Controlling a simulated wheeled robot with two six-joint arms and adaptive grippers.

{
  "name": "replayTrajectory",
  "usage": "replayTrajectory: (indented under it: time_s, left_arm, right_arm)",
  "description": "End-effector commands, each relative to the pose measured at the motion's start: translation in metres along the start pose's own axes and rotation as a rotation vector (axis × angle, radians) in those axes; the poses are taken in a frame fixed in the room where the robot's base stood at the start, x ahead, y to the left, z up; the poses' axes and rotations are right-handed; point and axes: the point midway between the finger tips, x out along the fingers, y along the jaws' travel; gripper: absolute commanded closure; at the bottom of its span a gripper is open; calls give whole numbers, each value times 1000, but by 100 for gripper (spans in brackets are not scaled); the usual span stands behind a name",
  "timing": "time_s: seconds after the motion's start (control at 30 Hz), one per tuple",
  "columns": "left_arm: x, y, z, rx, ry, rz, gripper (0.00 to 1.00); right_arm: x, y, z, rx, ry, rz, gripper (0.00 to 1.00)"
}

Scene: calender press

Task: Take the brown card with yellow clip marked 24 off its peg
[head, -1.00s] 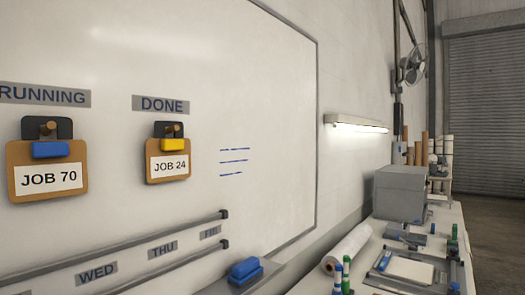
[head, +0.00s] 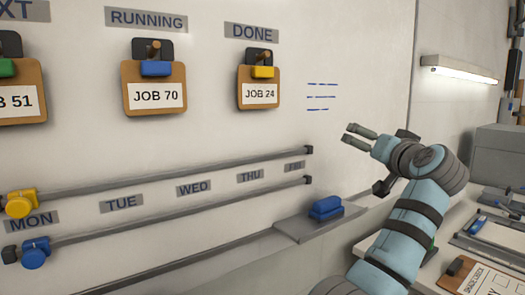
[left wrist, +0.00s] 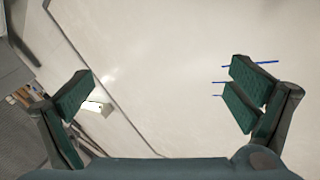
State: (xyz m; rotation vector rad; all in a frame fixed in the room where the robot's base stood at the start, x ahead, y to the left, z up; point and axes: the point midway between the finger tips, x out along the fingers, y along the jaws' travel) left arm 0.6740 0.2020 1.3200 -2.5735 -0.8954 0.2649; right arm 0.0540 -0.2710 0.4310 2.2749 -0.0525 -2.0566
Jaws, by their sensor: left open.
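The brown card marked JOB 24 (head: 258,104) hangs on the whiteboard under the DONE label (head: 251,33). Its yellow clip (head: 262,72) sits at the top, below a peg (head: 267,57) that sticks out of a dark plate. My left gripper (head: 346,133) is to the right of the card and lower, apart from it, with its fingers pointing left. It is open and empty; the left wrist view shows its green pads (left wrist: 163,78) wide apart with only whiteboard between them. The card is not visible in the left wrist view. My right gripper is not in view.
The JOB 70 card (head: 155,97) with a blue clip hangs to the left, and the JOB 51 card (head: 20,104) with a green clip farther left. Rails (head: 160,183) run below. A blue eraser (head: 325,208) lies on a ledge.

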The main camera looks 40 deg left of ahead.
Motion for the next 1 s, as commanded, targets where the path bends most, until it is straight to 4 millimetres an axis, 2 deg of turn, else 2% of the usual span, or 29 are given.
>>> replayTrajectory:
  time_s: [0.03,0.1,0.2,0.23,0.3,0.37,0.5,0.73,0.9,1.0]
  left_arm:
    - [-30,-55,-30,-79,-8,-146,0]
    - [-75,-125,-53,-206,-36,-337,0]
    - [-126,-185,-62,-361,-67,-513,0]
    - [-136,-196,-62,-392,-75,-545,0]
    - [-149,-211,-63,-439,-87,-587,0]
    - [-148,-217,-65,-450,-92,-598,0]
    - [-133,-231,-65,-448,-96,-601,0]
    - [-115,-242,-63,-443,-94,-599,0]
    - [-84,-259,-45,-443,-90,-603,0]
    - [-75,-264,-42,-443,-91,-602,0]
  right_arm:
    - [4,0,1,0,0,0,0]
    - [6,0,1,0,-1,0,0]
    - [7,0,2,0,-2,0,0]
    - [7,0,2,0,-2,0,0]
    - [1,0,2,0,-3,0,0]
    - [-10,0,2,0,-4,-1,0]
    - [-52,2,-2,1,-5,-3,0]
    - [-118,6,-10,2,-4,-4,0]
    - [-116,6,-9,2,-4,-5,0]
    - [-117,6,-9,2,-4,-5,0]
